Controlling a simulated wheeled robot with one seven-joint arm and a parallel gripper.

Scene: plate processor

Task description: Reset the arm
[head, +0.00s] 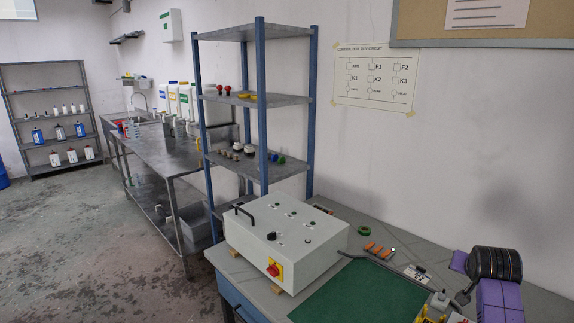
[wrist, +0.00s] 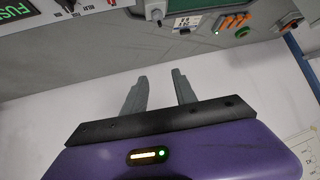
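My arm (head: 495,275), purple with a black ribbed joint, stands at the lower right of the head view over the workbench. My gripper (wrist: 160,76) shows in the wrist view with its two grey fingers spread apart and nothing between them. A pale wall lies behind the fingers. The bench edge runs across the top of that view, apart from the fingertips. I cannot make out the fingers in the head view.
A grey control box (head: 285,243) with a red-yellow switch stands on the bench, left of a green mat (head: 365,293). Orange-handled tools (head: 378,250) and a green tape roll (head: 364,231) lie behind. A blue-post shelf (head: 262,120) stands behind the box.

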